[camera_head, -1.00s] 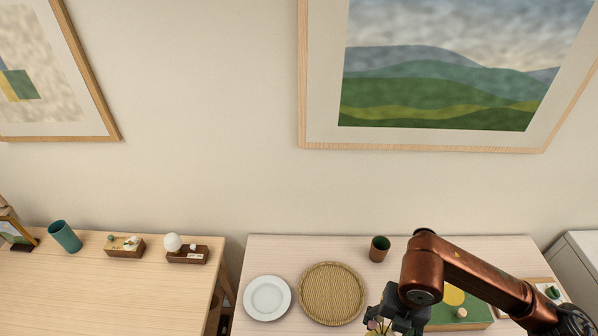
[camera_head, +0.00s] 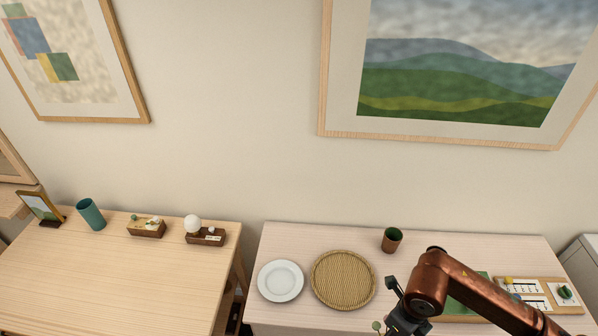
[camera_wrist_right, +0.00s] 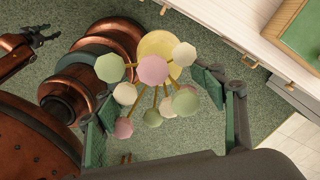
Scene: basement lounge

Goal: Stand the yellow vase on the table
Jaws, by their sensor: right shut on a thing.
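My right gripper (camera_head: 398,312) is near the front edge of the right-hand pale surface in the head view. In the right wrist view its green-padded fingers (camera_wrist_right: 165,112) are on both sides of a bunch of round pastel flowers (camera_wrist_right: 153,72). The yellow vase (camera_wrist_right: 158,43) shows partly behind the flowers, held over the green carpet; its body is mostly hidden. One green flower (camera_head: 377,325) shows beside the gripper in the head view. My left gripper (camera_wrist_right: 42,38) appears open and empty at the wrist view's upper left. A light wooden table (camera_head: 110,285) is at left.
The right-hand surface (camera_head: 300,238) holds a white plate (camera_head: 281,281), a round woven mat (camera_head: 343,280), a brown cup (camera_head: 391,240) and a game board (camera_head: 535,290). The wooden table has a teal cup (camera_head: 90,214), two small boxes and a picture frame at the back; its front is clear.

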